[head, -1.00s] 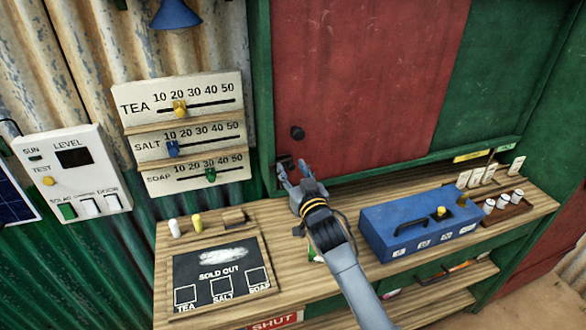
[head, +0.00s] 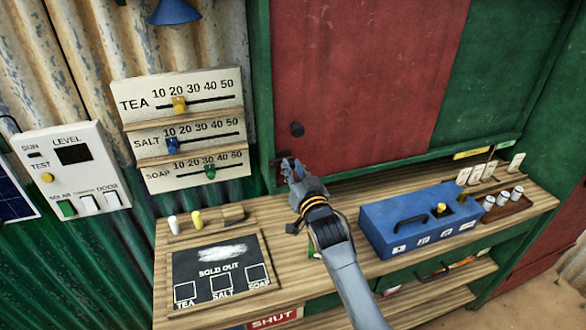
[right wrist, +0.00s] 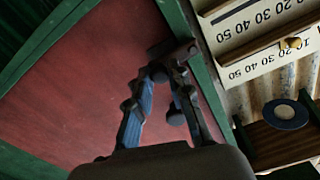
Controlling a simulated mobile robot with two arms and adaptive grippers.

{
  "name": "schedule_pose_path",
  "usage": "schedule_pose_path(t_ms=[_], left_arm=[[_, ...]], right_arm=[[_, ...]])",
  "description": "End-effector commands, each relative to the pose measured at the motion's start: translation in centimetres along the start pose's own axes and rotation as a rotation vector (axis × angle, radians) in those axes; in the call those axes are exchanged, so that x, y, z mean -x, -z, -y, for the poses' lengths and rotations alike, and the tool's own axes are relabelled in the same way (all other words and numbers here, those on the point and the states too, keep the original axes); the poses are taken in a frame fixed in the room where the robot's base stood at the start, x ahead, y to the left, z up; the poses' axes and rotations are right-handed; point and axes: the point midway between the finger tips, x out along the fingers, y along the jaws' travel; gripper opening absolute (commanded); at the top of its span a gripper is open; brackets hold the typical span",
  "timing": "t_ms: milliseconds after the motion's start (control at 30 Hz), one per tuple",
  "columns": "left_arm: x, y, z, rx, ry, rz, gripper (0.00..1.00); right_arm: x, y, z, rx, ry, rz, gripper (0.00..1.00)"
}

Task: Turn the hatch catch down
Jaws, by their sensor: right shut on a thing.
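The red hatch (head: 360,80) stands closed in its green frame, with a dark round knob (head: 297,129) near its lower left. The dark hatch catch (right wrist: 162,48) is at the hatch's edge by the frame, seen in the right wrist view. My right gripper (head: 287,165) is at the hatch's lower left corner. In the right wrist view its fingertips (right wrist: 160,74) are close together and shut on the catch. The fingers hide much of the catch, so I cannot tell its exact angle. My left gripper is not in view.
The wooden counter (head: 325,250) lies below the hatch. A blue box (head: 415,220) stands right of my forearm. A sold-out board (head: 220,270) lies to the left. Price sliders (head: 182,130) and a switch panel (head: 75,170) are on the left wall.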

Motion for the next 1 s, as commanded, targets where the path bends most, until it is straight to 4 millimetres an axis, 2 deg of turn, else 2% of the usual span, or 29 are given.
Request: schedule_pose_path(t_ms=[200,233,333,733,867,1000], left_arm=[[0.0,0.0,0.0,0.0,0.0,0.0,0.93],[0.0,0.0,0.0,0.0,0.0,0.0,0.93],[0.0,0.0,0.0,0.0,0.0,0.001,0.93],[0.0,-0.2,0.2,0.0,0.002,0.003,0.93],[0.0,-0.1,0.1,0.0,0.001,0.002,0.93],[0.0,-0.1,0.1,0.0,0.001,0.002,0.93]], right_arm=[[0.0,-0.3,0.0,-0.002,0.0,0.006,0.0],[0.0,-0.3,0.0,-0.002,0.0,0.006,0.23],[0.0,-0.3,0.0,-0.001,0.0,0.006,0.43],[0.5,-0.1,0.0,0.0,0.0,0.003,0.43],[2.0,-0.2,0.0,-0.001,-0.001,0.004,0.43],[4.5,-0.3,-0.1,0.0,-0.001,0.005,0.43]])
